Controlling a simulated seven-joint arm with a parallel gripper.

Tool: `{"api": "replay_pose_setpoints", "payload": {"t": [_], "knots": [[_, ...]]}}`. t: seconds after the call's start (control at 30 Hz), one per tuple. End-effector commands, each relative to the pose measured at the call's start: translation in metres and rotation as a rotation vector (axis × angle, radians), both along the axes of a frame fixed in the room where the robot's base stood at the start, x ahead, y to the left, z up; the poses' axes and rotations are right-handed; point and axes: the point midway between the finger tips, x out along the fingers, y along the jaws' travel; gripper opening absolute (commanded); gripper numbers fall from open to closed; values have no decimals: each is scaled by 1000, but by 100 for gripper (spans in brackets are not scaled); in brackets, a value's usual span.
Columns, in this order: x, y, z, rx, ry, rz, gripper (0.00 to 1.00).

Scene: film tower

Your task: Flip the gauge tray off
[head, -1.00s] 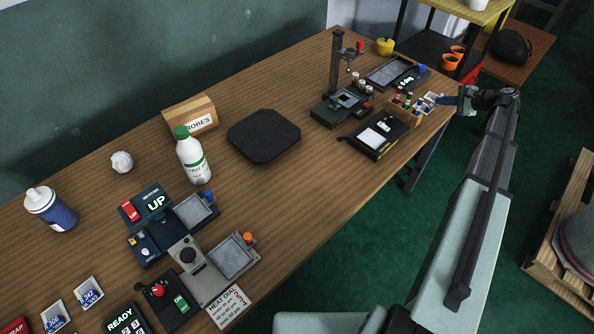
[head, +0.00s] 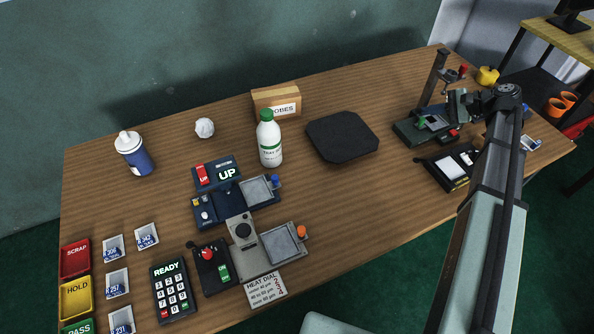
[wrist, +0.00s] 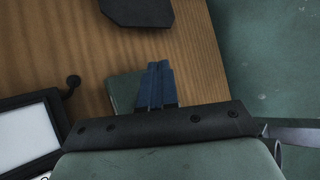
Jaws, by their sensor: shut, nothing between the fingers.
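No label that I can read says gauge tray, so I cannot tell which unit it is. Candidates are a blue unit with a grey plate (head: 257,190), a grey unit with a plate (head: 282,246) and orange knob, and a black unit (head: 212,268) with a red-knobbed lever and green ON sign. A flat black unit with a white panel (head: 452,170) lies at right; its edge shows in the wrist view (wrist: 25,130). My gripper (head: 458,104) is shut and empty, close to the dark green stand (head: 411,131). The wrist view shows its blue fingers (wrist: 157,85) together, over the stand's base.
A black pad (head: 342,137), a white bottle with green cap (head: 269,145), a box (head: 276,103) and a blue bottle (head: 134,155) stand behind. A keypad (head: 173,290) and coloured bins (head: 76,260) are at left. My arm hides part of the table's right end.

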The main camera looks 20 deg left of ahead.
Motion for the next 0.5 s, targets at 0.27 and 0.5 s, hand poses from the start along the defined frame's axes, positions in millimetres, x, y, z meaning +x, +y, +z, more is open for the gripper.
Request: {"api": "replay_pose_setpoints", "payload": {"t": [0.27, 0.5], "knots": [[-58, 92, -8, -58, -148, 298, 0], [-113, 156, -14, -83, -275, 555, 0]]}}
